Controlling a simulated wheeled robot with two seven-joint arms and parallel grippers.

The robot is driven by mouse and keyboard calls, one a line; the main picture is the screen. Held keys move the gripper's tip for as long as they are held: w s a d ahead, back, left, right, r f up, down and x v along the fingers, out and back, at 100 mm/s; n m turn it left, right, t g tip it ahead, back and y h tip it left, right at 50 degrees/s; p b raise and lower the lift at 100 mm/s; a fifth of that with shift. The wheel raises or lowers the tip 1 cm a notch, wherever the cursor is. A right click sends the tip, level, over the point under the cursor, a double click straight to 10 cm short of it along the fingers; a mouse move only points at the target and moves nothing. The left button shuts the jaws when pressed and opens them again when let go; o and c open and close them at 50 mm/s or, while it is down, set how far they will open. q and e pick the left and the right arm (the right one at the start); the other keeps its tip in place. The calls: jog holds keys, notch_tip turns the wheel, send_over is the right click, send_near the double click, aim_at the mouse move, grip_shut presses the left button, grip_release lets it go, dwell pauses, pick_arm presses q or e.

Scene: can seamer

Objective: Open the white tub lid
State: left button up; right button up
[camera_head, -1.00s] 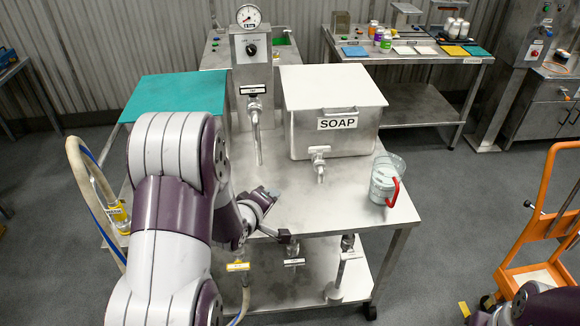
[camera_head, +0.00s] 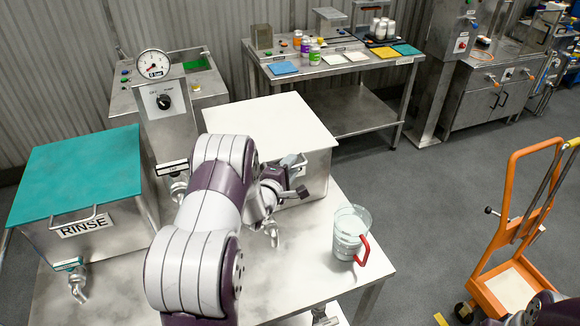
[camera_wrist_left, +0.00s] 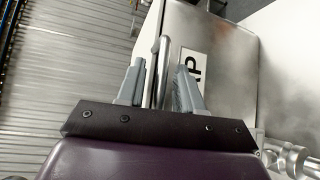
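The white tub lid (camera_head: 275,122) lies flat and closed on the steel soap tub (camera_head: 318,165), behind my left arm. My left gripper (camera_head: 292,172) is at the tub's front, close to the lid's front edge. In the left wrist view, the open fingers of my left gripper (camera_wrist_left: 160,68) stand on either side of the metal lid handle (camera_wrist_left: 163,75), with a gap visible on each side. Part of the tub's label (camera_wrist_left: 193,66) shows beside it. In the head view my arm hides the label and most of the handle. My right gripper is out of view.
A clear jug with a red handle (camera_head: 351,234) stands on the table right of the tub. A rinse tub with a teal lid (camera_head: 75,170) is at left. A gauge post (camera_head: 160,100) stands between the tubs. An orange trolley (camera_head: 510,235) is at right.

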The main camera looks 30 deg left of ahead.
pick_arm(q)
jog(key=shift+w+a+f, duration=0.15)
jog(key=shift+w, duration=0.05)
jog(key=shift+s, duration=0.15)
grip_shut()
